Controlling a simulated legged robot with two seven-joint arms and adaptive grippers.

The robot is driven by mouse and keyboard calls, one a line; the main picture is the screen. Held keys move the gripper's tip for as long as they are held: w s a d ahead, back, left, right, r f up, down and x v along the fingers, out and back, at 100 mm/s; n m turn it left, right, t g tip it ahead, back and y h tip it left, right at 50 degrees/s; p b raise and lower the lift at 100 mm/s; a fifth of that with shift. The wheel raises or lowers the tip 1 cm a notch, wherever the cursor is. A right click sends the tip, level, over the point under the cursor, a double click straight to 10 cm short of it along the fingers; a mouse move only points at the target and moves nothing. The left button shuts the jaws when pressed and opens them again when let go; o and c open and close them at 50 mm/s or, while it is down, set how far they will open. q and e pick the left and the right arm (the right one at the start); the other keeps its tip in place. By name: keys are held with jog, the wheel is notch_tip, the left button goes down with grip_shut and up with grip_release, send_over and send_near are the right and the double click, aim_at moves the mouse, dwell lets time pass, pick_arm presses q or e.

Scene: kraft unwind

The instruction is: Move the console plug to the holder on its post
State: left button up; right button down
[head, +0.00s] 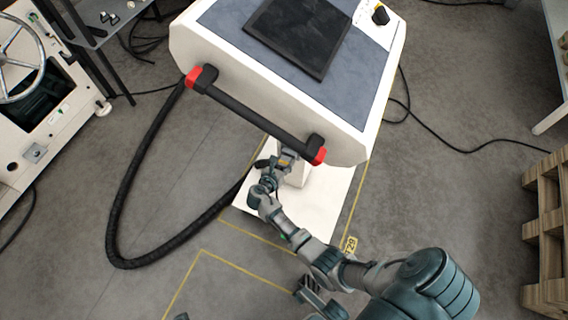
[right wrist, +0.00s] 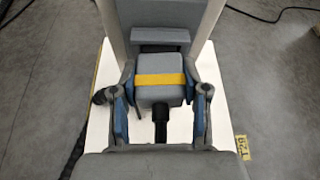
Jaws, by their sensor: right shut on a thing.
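The console plug (right wrist: 160,90) is a grey block with a yellow band and a black cable end, seen in the right wrist view. My right gripper (right wrist: 160,108) is shut on it, with one blue-padded finger at each side. A grey stepped part (right wrist: 160,38), seemingly the holder, is just beyond the plug between pale post edges. I cannot tell whether plug and holder touch.
The white console (head: 348,145) overhangs the gripper, with a black handle bar (head: 255,115) with red ends in front. A thick black hose (head: 118,215) loops at left. The white base plate (head: 312,212) lies below. Wooden pallets (head: 548,225) stand at right.

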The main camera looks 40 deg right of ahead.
jog(key=shift+w+d+r, duration=0.1)
jog(key=shift+d, duration=0.1)
dwell(0.5)
jog(key=c, duration=0.5)
grip_release()
jog(key=shift+a, duration=0.15)
jog(key=v, duration=1.1)
jog(key=shift+a, duration=0.35)
